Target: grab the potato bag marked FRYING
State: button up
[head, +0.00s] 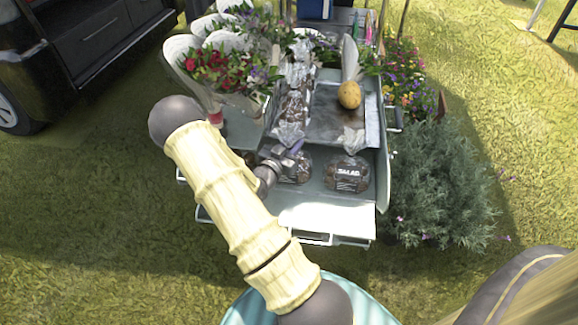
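A clear bag of brown potatoes (347,175) with a dark label reading "SALAD" sits on the right of the cart's lower front shelf. To its left is a second potato bag (301,170), partly hidden by my gripper; its label cannot be read. My gripper (285,154) is over or beside this second bag, seen from behind and above. Its fingertips are small and partly hidden, so I cannot tell whether they are open or touch the bag. Something brown shows left of the gripper, mostly covered by my arm. No label reading FRYING is visible.
The metal cart's lower shelf (318,218) is bare at its front. Above stands a tray (325,126) with a yellow potato-like object (349,95). Bouquets (222,70) stand left, and a grey-green bush (445,185) is close on the right. Grass lies around.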

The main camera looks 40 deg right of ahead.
grip_shut()
dwell(1.4)
